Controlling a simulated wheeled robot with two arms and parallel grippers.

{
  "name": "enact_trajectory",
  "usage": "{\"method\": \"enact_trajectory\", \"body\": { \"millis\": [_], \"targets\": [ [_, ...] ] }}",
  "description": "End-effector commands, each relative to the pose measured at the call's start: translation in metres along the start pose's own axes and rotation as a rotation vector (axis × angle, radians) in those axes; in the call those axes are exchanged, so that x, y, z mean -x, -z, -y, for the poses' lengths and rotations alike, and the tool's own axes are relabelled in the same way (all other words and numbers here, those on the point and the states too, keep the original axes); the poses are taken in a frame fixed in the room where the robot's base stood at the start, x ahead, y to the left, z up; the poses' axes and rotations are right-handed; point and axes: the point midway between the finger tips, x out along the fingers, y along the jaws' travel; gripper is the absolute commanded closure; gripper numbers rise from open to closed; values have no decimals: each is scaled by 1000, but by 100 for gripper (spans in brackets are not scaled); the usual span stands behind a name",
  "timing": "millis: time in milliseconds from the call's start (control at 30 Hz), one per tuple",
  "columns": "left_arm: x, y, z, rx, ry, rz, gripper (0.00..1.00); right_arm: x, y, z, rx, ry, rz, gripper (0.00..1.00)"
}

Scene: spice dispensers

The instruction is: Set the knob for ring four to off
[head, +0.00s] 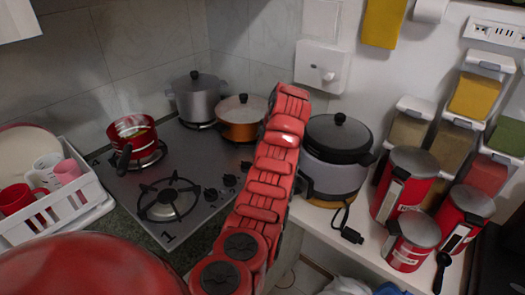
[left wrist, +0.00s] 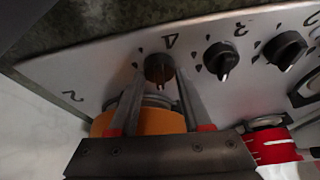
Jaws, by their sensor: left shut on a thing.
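The knob marked 4 (left wrist: 158,68) is a dark round dial on the metal cooktop front in the left wrist view. My left gripper (left wrist: 158,80) has its fingers on either side of this knob and is shut on it. The knob's pointer direction is hard to read there. The knobs marked 3 (left wrist: 222,58) and 2 (left wrist: 285,48) stand to its right, free of the gripper. In the head view, my red arm hides the gripper and the knob it holds. Several cooktop knobs (head: 229,180) show left of that arm. My right gripper is not in view.
The cooktop (head: 190,155) carries a red pot (head: 133,135), a grey pot (head: 196,97) and an orange pot (head: 241,127); its front burner (head: 168,200) is bare. A rice cooker (head: 333,165) and red canisters (head: 407,185) stand right of my arm. A white dish rack (head: 75,205) stands left.

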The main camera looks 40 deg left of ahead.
Motion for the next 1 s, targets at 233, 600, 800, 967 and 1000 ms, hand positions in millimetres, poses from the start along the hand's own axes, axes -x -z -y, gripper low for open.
{"method": "enact_trajectory", "body": {
  "millis": [233, 600, 800, 967, 1000],
  "targets": [
    [-2, -3, 0, -6, 5, 7, 37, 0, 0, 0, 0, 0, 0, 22],
    [0, -1, 0, -3, 2, 3, 21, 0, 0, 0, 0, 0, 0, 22],
    [19, -2, -2, -5, -3, 0, 21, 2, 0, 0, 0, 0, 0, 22],
    [53, -2, -3, -6, -5, -1, 21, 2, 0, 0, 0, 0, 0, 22],
    [60, -3, -2, -7, -5, 2, 21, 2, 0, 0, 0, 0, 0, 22]
  ]
}}
